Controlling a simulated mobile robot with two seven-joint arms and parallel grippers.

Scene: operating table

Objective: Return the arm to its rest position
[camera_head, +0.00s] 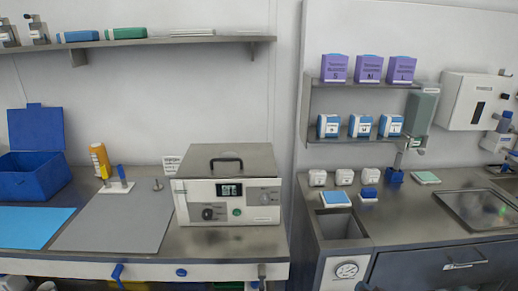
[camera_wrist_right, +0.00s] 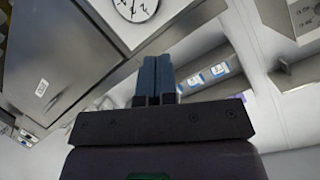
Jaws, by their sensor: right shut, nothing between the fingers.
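My right gripper (camera_wrist_right: 155,62) shows in the right wrist view. Its two dark blue-grey fingers stand side by side, shut, with nothing between them. The wrist view is tilted and looks past the fingers at a cabinet front, a round dial and a shelf with small boxes. In the head view, only a small dark piece shows at the bottom edge, right of centre, and I cannot make out fingers there. My left gripper is in neither view.
A steel box device (camera_head: 228,190) stands on the left counter, beside a grey mat (camera_head: 115,228), a blue sheet (camera_head: 30,227) and an open blue box (camera_head: 35,175). The right counter has a sink (camera_head: 483,212), small boxes and a round dial (camera_head: 347,270) on its front.

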